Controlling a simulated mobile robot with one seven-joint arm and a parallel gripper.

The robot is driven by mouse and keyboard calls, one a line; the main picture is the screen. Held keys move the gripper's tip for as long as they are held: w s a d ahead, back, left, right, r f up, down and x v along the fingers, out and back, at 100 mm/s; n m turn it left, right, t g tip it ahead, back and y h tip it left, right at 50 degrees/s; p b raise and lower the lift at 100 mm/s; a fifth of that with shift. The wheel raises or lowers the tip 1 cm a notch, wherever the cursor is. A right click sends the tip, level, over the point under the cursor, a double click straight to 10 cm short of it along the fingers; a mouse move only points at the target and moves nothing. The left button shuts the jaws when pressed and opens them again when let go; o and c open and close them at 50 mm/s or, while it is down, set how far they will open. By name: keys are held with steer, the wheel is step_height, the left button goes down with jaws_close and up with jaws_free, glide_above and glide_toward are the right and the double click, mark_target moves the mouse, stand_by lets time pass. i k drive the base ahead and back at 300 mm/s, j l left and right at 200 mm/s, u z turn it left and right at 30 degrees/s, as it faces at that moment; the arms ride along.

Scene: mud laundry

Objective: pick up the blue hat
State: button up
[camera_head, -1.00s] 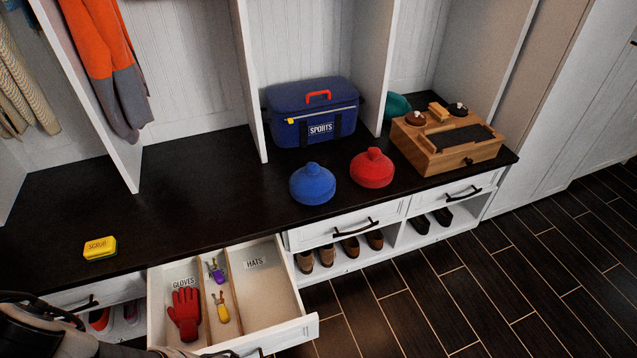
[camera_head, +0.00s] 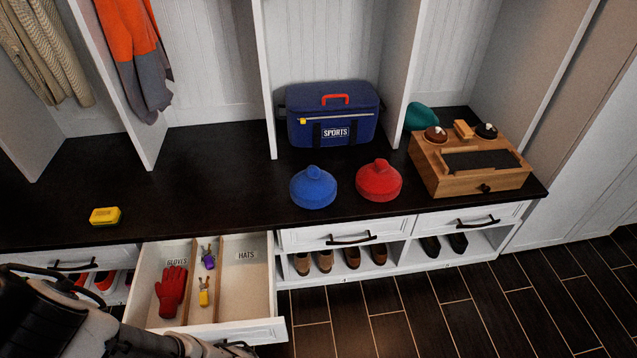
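The blue hat (camera_head: 313,187) sits on the dark bench top, right of the open drawer and in front of the blue sports bag. It is rounded with a small knob on top. A red hat (camera_head: 378,180) of the same shape sits just to its right, with a narrow gap between them. My arm reaches in at the lower left, in front of the open drawer and well away from the blue hat. The fingertips of my gripper are not visible.
The open drawer (camera_head: 245,327) has compartments holding red gloves (camera_head: 170,290) and small keys; its HATS section is empty. A sports bag (camera_head: 333,115), a wooden box (camera_head: 465,180) and a yellow scrub sponge (camera_head: 105,216) are on the bench.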

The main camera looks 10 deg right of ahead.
mark_target(313, 188)
steer(key=i+l+u, duration=0.1)
steer(key=l, duration=0.2)
steer(key=i+l+u, duration=0.2)
steer(key=i+l, duration=0.15)
steer(key=l, duration=0.3)
steer(key=i+l+u, duration=0.1)
steer(key=i+l, duration=0.35)
steer(key=i, duration=0.15)
